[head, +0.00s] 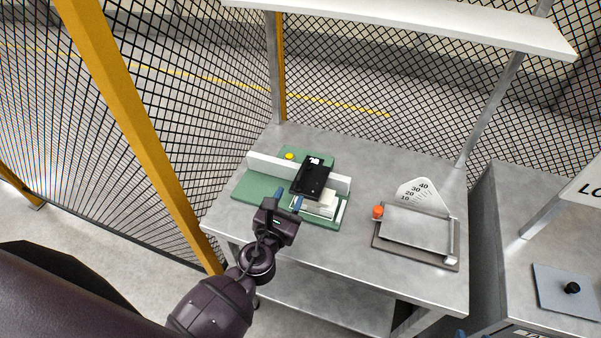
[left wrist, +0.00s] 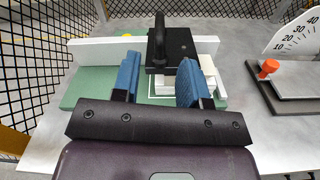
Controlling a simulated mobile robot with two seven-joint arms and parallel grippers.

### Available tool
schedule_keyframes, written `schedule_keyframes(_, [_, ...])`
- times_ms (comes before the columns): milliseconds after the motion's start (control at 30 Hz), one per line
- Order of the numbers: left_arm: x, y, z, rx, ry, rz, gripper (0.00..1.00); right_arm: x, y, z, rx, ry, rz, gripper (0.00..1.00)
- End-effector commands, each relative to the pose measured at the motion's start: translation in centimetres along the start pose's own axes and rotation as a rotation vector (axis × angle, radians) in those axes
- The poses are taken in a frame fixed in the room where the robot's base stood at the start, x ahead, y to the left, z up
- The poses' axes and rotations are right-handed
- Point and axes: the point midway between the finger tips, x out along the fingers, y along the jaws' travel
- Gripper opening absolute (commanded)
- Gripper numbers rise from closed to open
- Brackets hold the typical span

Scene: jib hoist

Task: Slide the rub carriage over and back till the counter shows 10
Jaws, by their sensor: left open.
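The rub carriage (head: 312,178) is a black block sitting across a white rail (head: 268,169) on a green base (head: 258,190). In the left wrist view the carriage (left wrist: 178,48) has an upright black handle (left wrist: 159,40). A white block (head: 321,203) is at its near side. No counter reading can be made out. My left gripper (head: 283,203) is open and empty, at the near side of the carriage; in the left wrist view its blue fingers (left wrist: 158,79) stand apart, with the handle beyond the gap. Small blue tips at the head view's bottom edge may be my right gripper (head: 461,333).
A yellow button (head: 289,156) is behind the rail. To the right stands a device with a tilted plate (head: 417,225), an orange knob (head: 377,212) and a dial (head: 422,193). A shelf (head: 420,28) hangs above the bench; mesh fencing surrounds it. The bench's near middle is clear.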

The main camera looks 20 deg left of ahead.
Motion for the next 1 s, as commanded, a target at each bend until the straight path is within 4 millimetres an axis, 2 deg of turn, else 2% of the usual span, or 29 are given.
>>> schedule_keyframes(100, [2.2, 0.0, 0.2, -0.002, -0.003, 0.001, 0.4, -0.2, 0.1, -0.3, -0.001, 0.001, 0.0, 0.43])
schedule_keyframes(300, [5.5, 0.0, 0.1, -0.003, -0.001, 0.001, 0.4, -0.2, 0.1, -0.4, -0.001, 0.001, 0.0, 0.43])
schedule_keyframes(500, [7.7, 0.0, 0.0, -0.004, 0.0, 0.001, 0.4, -0.1, 0.1, -0.1, -0.001, -0.003, 0.0, 0.43])
schedule_keyframes(633, [8.3, 0.0, 0.1, -0.004, 0.0, 0.0, 0.4, -0.1, 0.1, 0.0, -0.001, -0.005, 0.0, 0.43])
schedule_keyframes(933, [8.5, 0.0, 0.0, -0.004, 0.0, 0.001, 0.4, -0.1, 0.1, 0.0, -0.001, -0.004, 0.0, 0.43])
schedule_keyframes(1000, [8.5, 0.0, 0.0, -0.004, 0.0, 0.001, 0.31, -0.1, 0.1, -0.1, -0.001, -0.003, 0.0, 0.43])
